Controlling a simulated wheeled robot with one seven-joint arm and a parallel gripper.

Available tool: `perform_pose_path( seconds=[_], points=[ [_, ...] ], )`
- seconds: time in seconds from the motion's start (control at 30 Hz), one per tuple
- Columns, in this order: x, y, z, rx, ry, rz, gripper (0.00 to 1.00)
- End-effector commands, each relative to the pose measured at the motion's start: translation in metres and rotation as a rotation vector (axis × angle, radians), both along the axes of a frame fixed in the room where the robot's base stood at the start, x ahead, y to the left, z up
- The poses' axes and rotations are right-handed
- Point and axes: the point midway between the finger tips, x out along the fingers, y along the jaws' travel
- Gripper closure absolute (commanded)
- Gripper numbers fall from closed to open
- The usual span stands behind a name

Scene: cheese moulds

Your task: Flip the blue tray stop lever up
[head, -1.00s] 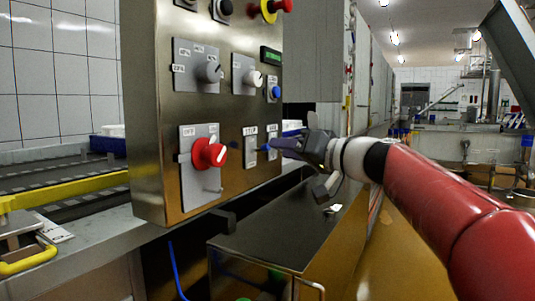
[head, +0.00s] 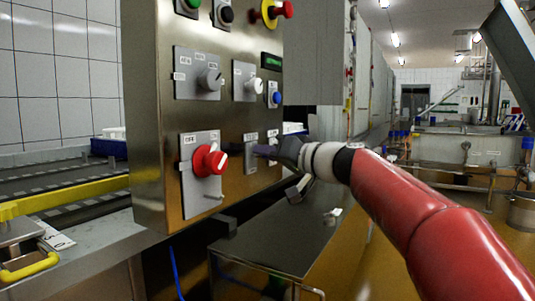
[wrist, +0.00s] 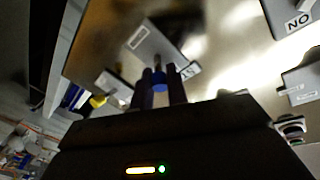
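The blue-tipped lever (wrist: 159,76) stands out from a small grey plate (wrist: 160,45) in the wrist view, with a label at the plate's end. My gripper (wrist: 161,80) has its two dark fingers apart, one on each side of the blue tip. I cannot tell whether they touch it. In the head view, my gripper (head: 261,150) is at the lower right of the steel control panel (head: 152,110), in front of a small labelled plate (head: 250,160). The lever is hidden there by the fingers.
A red rotary switch (head: 209,160) sits left of my gripper. A steel cabinet (head: 285,240) stands below. A yellow-edged conveyor (head: 90,188) runs at left.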

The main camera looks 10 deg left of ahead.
Motion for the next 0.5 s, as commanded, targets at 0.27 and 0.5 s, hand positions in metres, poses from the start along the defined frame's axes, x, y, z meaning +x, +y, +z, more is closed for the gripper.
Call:
perform_pose_path(
  seconds=[0.27,0.5],
  points=[
    [0.000,0.001,0.008,-0.043,0.015,0.001,1.00],
    [0.001,0.002,0.009,-0.124,0.044,0.000,1.00]
  ],
)
